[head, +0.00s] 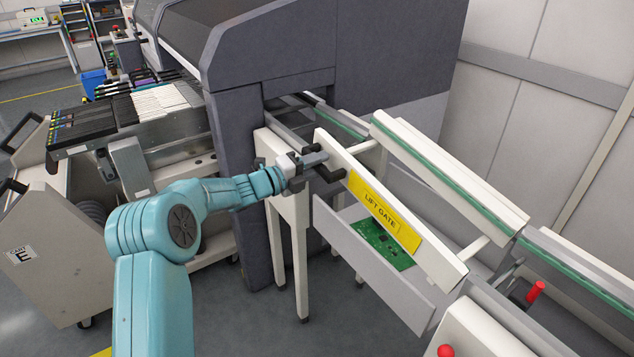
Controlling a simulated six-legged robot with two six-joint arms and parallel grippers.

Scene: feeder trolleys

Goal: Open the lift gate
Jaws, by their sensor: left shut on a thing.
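The lift gate (436,258) is a white conveyor section with a yellow "LIFT GATE" label on its near rail, between the dark grey machine and the conveyor at the right. It looks roughly in line with the conveyor; I cannot tell whether it is raised at all. A black handle (336,175) sits on the near rail's left end. My left gripper (318,166) is at this handle, shut on it, its fingers partly hiding it. My right gripper is not in view.
A green circuit board (383,243) shows below the gate's near rail, by a grey panel (362,262). The dark grey machine (262,50) rises behind my left gripper. A feeder trolley (38,240) stands at the left. Red knobs (536,291) are at the right.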

